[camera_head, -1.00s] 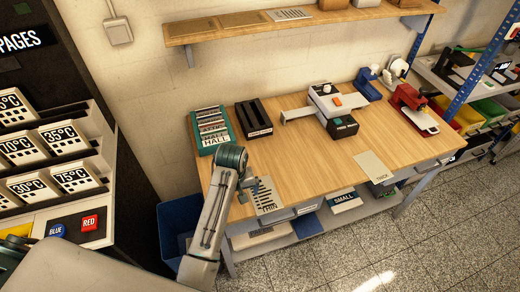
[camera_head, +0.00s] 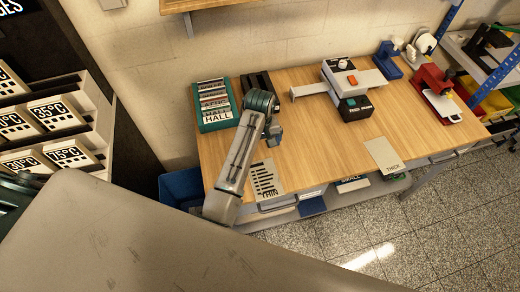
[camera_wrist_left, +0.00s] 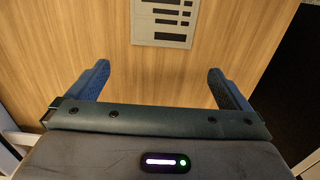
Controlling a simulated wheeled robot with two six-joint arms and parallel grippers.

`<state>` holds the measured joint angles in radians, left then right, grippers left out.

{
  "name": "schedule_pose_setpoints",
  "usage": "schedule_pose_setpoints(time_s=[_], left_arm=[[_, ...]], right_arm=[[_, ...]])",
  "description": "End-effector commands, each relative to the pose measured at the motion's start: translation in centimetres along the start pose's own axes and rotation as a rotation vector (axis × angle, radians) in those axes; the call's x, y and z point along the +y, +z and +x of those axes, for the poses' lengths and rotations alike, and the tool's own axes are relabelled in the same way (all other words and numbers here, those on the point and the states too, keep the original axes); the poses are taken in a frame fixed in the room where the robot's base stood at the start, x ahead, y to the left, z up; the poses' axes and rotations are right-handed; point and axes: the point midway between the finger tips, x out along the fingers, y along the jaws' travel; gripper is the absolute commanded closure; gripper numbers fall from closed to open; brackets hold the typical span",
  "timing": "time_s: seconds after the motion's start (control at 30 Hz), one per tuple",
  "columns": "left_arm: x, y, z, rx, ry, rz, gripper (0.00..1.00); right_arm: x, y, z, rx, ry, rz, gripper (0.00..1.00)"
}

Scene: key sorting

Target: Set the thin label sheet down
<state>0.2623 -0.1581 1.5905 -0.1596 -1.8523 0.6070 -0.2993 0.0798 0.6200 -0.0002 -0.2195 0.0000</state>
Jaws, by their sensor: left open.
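The thin label sheet (camera_head: 266,181), grey with black bars and the word THIN, lies flat on the table at its front left edge. Part of it also shows in the left wrist view (camera_wrist_left: 162,22), beyond my fingers and apart from them. My left gripper (camera_head: 275,134) is above the table, just behind the sheet. In the left wrist view its two blue fingers (camera_wrist_left: 158,82) are wide apart with only bare wood between them. My right gripper is not seen.
A sheet marked THICK (camera_head: 383,155) lies at the table's front right. A green label box (camera_head: 216,104) stands at the back left, with a grey and black machine (camera_head: 348,88) and a red device (camera_head: 436,97) further right. Bare wood (camera_head: 320,130) lies between.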

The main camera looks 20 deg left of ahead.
Motion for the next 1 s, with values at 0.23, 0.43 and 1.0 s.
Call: schedule_pose_setpoints(time_s=[0.23,0.43,1.0], left_arm=[[-0.1,0.2,4.3,-0.005,-0.003,0.001,0.0],[-0.1,0.1,7.5,-0.003,-0.002,0.0,0.0],[-0.1,0.1,9.4,0.0,0.0,0.0,0.08]], right_arm=[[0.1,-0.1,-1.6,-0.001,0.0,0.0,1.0],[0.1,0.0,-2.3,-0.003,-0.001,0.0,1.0],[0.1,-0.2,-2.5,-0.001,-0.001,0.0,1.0]])
